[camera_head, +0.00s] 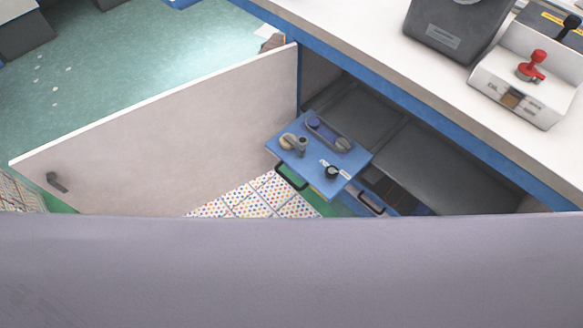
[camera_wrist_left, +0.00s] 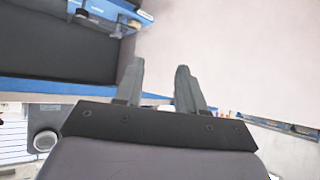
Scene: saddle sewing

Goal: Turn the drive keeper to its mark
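A blue pulled-out tray or drawer (camera_head: 305,175) in the head view carries several fittings. A black round knob (camera_head: 332,171) sits near its front corner beside a white label. A grey and tan lever-like part (camera_head: 294,143) and a dark blue elongated part (camera_head: 328,134) sit farther back. I cannot tell which is the drive keeper, and no mark is readable. In the left wrist view my left gripper (camera_wrist_left: 158,76) has its fingers apart with nothing between them. Part of the blue tray (camera_wrist_left: 98,14) shows beyond it at the upper left. My right gripper is not in view.
An open pale door (camera_head: 170,130) with a dark handle stands left of the tray. A lavender panel (camera_head: 290,270) fills the bottom of the head view and hides what is below. The white counter (camera_head: 370,40) overhangs the dark cabinet; a red-knobbed box (camera_head: 520,80) stands on it.

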